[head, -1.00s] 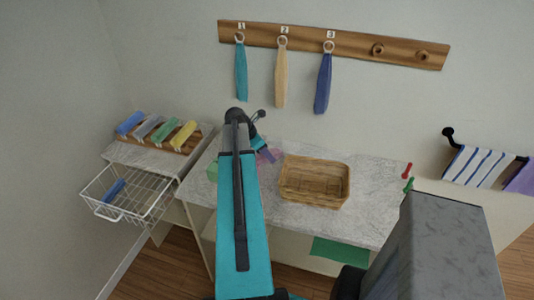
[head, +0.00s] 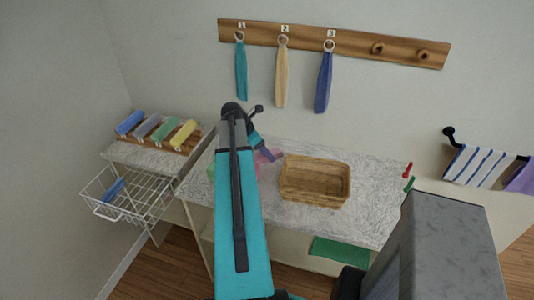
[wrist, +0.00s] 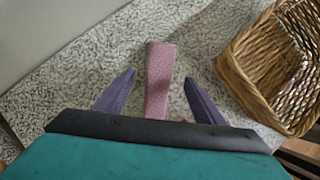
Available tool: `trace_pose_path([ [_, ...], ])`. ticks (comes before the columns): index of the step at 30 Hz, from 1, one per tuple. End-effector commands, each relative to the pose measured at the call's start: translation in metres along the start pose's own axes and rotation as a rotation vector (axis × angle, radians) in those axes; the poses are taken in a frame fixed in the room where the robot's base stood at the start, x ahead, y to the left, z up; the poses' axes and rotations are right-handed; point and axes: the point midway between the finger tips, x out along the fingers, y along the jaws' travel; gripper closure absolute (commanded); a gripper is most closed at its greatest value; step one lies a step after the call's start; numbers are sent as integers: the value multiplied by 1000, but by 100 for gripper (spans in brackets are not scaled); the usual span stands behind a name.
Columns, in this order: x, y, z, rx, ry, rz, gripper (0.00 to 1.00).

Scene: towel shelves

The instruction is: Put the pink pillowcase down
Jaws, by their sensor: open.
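The pink pillowcase (wrist: 158,85) is a narrow folded strip on the speckled grey counter (wrist: 90,85) in the wrist view. My gripper (wrist: 159,76) is open, with one purple finger on each side of the pillowcase and a visible gap to both. The pillowcase's near end is hidden behind the gripper body. In the head view my gripper (head: 268,154) is over the counter's left part, and my arm hides most of what lies there.
A wicker basket (head: 315,197) stands just right of the pillowcase. A wire basket (head: 107,212) and rolled towels (head: 165,128) are at left. Hanging towels (head: 281,80) are on the wall.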

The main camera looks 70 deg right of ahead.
Motion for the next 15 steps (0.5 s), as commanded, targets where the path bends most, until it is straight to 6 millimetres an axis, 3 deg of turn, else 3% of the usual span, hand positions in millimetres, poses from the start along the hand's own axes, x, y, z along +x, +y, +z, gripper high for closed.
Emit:
trace_pose_path([
  [15, -61, 1, -2, -1, 0, 2, 36],
])
